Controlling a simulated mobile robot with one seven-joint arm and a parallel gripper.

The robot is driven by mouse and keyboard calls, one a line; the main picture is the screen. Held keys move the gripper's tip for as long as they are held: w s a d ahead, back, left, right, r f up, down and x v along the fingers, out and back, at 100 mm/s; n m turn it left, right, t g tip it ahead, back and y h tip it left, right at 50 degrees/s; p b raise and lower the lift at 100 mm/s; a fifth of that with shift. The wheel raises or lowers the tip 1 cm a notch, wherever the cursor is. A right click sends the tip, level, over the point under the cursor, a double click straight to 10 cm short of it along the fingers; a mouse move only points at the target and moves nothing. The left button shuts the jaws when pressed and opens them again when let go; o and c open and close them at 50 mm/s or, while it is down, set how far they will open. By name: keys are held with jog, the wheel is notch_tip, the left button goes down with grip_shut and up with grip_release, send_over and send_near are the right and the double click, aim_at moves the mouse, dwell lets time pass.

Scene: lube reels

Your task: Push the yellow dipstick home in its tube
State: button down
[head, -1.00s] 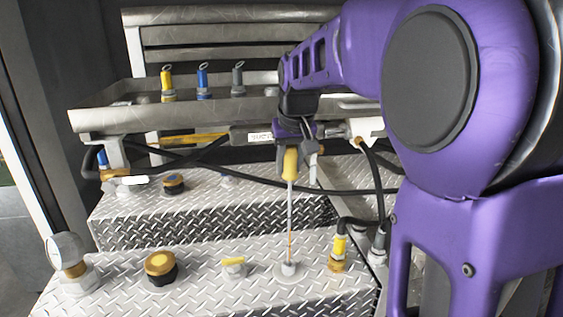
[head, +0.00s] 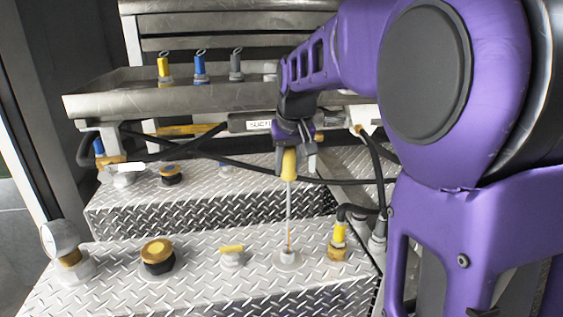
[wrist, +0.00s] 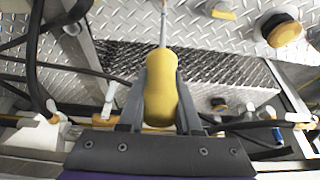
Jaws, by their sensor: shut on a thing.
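The yellow dipstick handle (head: 289,164) is held in my gripper (head: 296,165), whose fingers are shut on its sides. In the wrist view the handle (wrist: 161,95) sits between the two fingers of my gripper (wrist: 160,75). The thin metal rod (head: 289,207) hangs nearly upright below the handle. Its lower end reaches the tube (head: 288,259) on the front diamond-plate step. A long stretch of rod shows between handle and tube, so the handle is well above the tube mouth. How deep the tip sits is hidden.
A yellow-collared hose fitting (head: 338,238) stands right of the tube. Left of it are a small yellow-handled valve (head: 232,253), a gold-topped cap (head: 158,254) and a gauge (head: 60,240). Black hoses (head: 245,171) cross behind my gripper. A metal tray (head: 110,104) runs along the back.

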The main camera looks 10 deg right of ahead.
jog(key=b, duration=0.4)
send_over(288, 235)
jog(key=w, duration=0.2)
notch_tip(288, 235, down, 6)
jog(key=shift+s+f, duration=0.2)
jog(key=shift+f, duration=0.1)
jog(key=shift+f+b, duration=1)
jog(key=shift+f, duration=3.55)
jog(key=shift+f, duration=3.25)
jog(key=c, duration=0.5)
grip_release()
